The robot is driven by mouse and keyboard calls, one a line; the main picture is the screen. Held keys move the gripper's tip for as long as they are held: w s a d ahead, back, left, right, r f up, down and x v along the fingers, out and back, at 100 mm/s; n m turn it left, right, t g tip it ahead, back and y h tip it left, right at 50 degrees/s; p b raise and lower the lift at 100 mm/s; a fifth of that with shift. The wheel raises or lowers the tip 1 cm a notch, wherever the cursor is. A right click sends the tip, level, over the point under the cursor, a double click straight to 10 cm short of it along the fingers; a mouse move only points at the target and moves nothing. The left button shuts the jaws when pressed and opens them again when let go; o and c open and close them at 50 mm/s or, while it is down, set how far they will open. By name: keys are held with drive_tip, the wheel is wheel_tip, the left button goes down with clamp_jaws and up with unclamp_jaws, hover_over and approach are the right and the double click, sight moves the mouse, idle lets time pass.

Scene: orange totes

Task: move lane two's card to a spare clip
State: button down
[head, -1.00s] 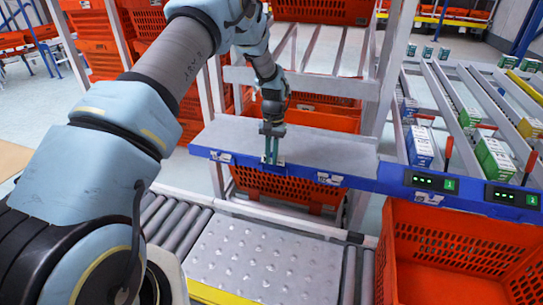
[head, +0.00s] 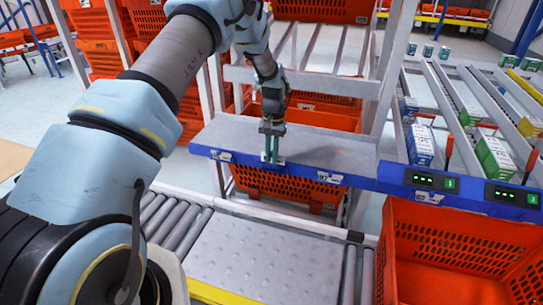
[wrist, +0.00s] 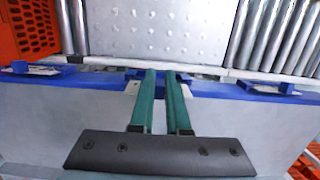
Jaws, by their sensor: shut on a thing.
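My gripper (head: 271,161) points down at the front blue rail (head: 300,172) of the grey shelf. Its teal fingers, also in the wrist view (wrist: 161,76), are close together on a small thing at the rail, seemingly a white card. The fingers mostly hide it; only a pale edge (wrist: 133,88) shows beside the left finger. Other white cards sit in clips on the rail: one to the left (head: 220,155), one to the right (head: 328,179) and one further right (head: 428,198). Their print is too small to read.
An orange tote (head: 290,188) stands behind and under the rail, another (head: 460,250) at the front right. Below the rail are rollers and a studded metal plate (head: 262,255). Green-lit displays (head: 432,181) sit on the rail's right part, before sloping lanes with boxes.

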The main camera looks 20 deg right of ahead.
drive_tip(key=shift+f+b, duration=0.95)
drive_tip(key=shift+f, duration=0.6)
drive_tip(key=c, duration=0.8)
unclamp_jaws()
drive_tip(key=shift+r, duration=0.1)
drive_tip(key=r+b, duration=0.1)
drive_tip(key=r, duration=0.2)
drive_tip(key=r+b, duration=0.1)
drive_tip(key=r, duration=0.3)
drive_tip(key=w+d+r, duration=0.1)
drive_tip(key=r, duration=0.2)
drive_tip(key=shift+w+r+b, duration=0.1)
drive_tip(key=shift+r+b, duration=0.15)
drive_tip(key=shift+b, duration=0.15)
